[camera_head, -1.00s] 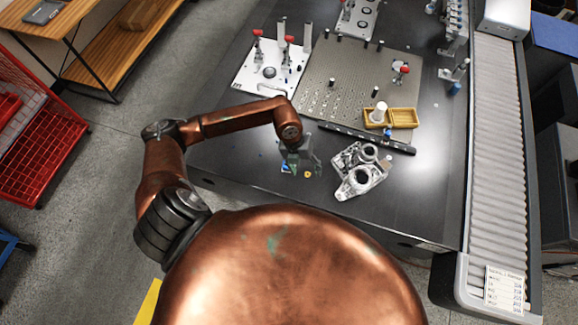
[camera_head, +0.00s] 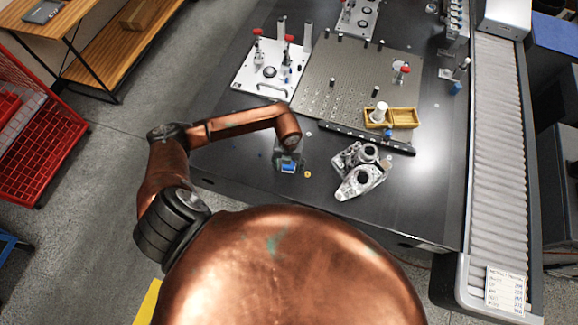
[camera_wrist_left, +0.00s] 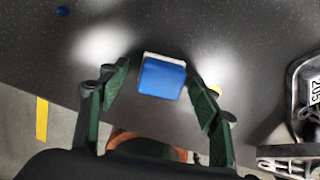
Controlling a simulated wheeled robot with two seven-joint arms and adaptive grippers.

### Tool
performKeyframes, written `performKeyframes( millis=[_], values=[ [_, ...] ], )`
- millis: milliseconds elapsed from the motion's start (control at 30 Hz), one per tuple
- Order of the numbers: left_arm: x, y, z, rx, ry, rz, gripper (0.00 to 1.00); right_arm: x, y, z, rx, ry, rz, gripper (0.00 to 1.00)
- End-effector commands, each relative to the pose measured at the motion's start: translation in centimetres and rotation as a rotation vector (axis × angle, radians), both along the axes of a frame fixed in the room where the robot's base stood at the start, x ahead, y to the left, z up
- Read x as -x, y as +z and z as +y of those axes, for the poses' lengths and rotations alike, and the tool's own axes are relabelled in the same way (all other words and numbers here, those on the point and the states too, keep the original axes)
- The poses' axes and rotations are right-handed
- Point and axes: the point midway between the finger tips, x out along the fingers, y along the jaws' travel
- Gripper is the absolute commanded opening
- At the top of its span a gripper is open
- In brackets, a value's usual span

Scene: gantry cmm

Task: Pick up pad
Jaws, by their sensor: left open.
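The pad (camera_head: 289,167) is a small blue block with a pale layer along one edge. It lies on the dark table top near its front edge, and in the wrist view the pad (camera_wrist_left: 162,79) sits between the two fingertips. My left gripper (camera_head: 288,160) is over it, pointing down. In the wrist view its green-padded fingers are spread, with a gap on each side of the pad. The gripper's height above the pad is hard to judge. My right gripper is in neither view.
A grey metal casting (camera_head: 361,172) stands right of the pad, and a small yellow piece (camera_head: 307,174) lies close by. Behind are a black bar (camera_head: 366,139), a perforated plate (camera_head: 350,85) and an open yellow box (camera_head: 404,117). A roller conveyor (camera_head: 497,150) runs along the right.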

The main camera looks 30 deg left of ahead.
Motion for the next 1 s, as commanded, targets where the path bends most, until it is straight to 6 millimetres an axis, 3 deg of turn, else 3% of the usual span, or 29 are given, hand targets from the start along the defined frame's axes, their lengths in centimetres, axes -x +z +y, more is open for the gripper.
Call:
performKeyframes(
  millis=[133,767,1000],
  values=[
    [-0.03,0.07,-0.01,0.000,-0.001,-0.001,0.58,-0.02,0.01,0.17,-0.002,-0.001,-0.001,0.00],
    [-0.01,0.10,-0.01,0.000,-0.001,-0.001,0.15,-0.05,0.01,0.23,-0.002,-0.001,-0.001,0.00],
    [-0.04,0.15,-0.01,0.001,-0.001,-0.001,0.13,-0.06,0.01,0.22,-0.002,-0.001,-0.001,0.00]
  ],
)
